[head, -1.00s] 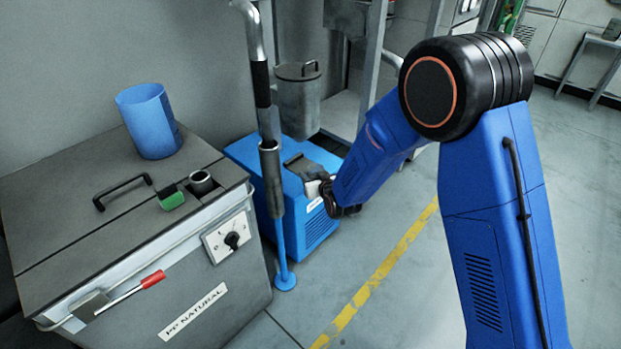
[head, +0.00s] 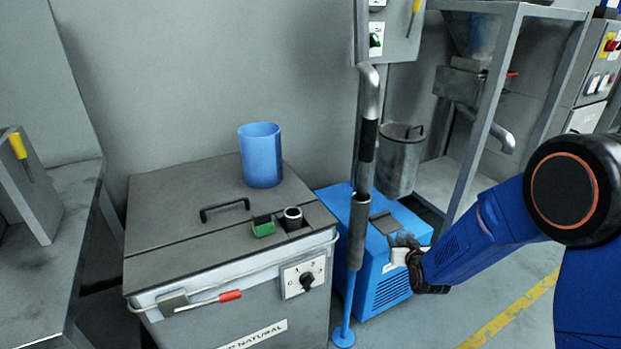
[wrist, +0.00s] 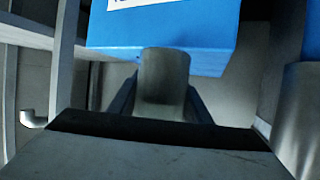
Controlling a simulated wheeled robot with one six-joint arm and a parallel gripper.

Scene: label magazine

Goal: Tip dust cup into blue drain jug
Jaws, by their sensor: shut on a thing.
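The blue drain jug (head: 261,157) stands upright on the grey cabinet's lid, near its back right. My gripper (head: 405,257) is low in front of the blue floor unit, right of the jug and well apart from it. In the wrist view, a plain grey cylinder, which I take for the dust cup (wrist: 164,75), sits between the two dark fingers of my gripper (wrist: 162,98), which is shut on it. Its inside and contents are not visible.
The grey cabinet (head: 165,210) has a black handle, a green switch and a short pipe stub on its lid. A metal suction pipe (head: 362,210) rises between cabinet and blue unit (head: 385,295). A grey lidded canister (head: 400,165) and steel frame stand behind. Floor at lower right is open.

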